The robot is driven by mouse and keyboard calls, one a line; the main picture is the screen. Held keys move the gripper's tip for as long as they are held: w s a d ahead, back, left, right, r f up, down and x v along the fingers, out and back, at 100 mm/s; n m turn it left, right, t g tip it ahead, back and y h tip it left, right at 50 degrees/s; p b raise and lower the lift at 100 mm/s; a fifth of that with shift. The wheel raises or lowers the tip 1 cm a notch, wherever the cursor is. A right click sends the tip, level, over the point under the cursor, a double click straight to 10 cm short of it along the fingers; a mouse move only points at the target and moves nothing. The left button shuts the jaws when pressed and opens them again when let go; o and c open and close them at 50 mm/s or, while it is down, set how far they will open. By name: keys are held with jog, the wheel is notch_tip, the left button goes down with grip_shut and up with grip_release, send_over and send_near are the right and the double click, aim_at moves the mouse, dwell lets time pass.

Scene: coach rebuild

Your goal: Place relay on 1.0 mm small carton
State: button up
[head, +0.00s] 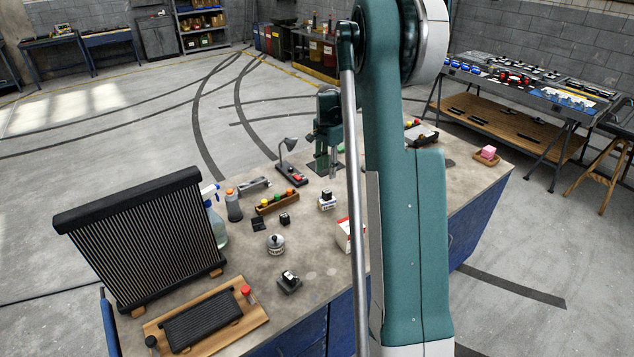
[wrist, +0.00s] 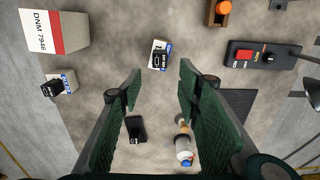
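In the wrist view, my gripper (wrist: 160,84) is open, its two green padded fingers apart with nothing between their tips. Ahead of the tips is a small white carton (wrist: 158,46) with a blue label and a black block (wrist: 157,61) on or against it. The head view also shows this carton (head: 327,204). A second small blue-labelled carton (wrist: 67,82) is at left, with a black block (wrist: 52,88) at its side. Another black block (wrist: 135,130) shows between the fingers, lower down. I cannot tell which block is the relay, and 1.0 mm is not readable.
A white-and-red box (wrist: 52,30) marked DNM 7946 stands upper left. A red-switch box (wrist: 264,57) is upper right, near the lamp (wrist: 313,93). A radiator (head: 140,240) stands at the bench's left. My arm hides part of the bench (head: 330,285).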

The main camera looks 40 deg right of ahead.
jog(key=s+a+r+n+t, duration=0.1)
jog(key=s+a+r+n, duration=0.2)
jog(key=s+a+r, duration=0.45)
jog(key=s+a+r+n+t, duration=0.1)
jog(key=s+a+r+n, duration=0.3)
jog(key=a, duration=0.6)
jog(key=s+a+r+n+t, duration=0.1)
jog(key=s+a+r+n, duration=0.1)
jog(key=a+r, duration=0.65)
jog(key=s+a+f+n+t, duration=0.1)
jog(key=s+a+n, duration=0.3)
jog(key=s+a, duration=0.5)
jog(key=s+a+f+n+t, duration=0.2)
jog(key=s+a+n, duration=0.3)
jog(key=s+a, duration=0.4)
jog(key=s+t, duration=0.1)
jog(key=s, duration=0.4)
jog(key=shift+s, duration=0.35)
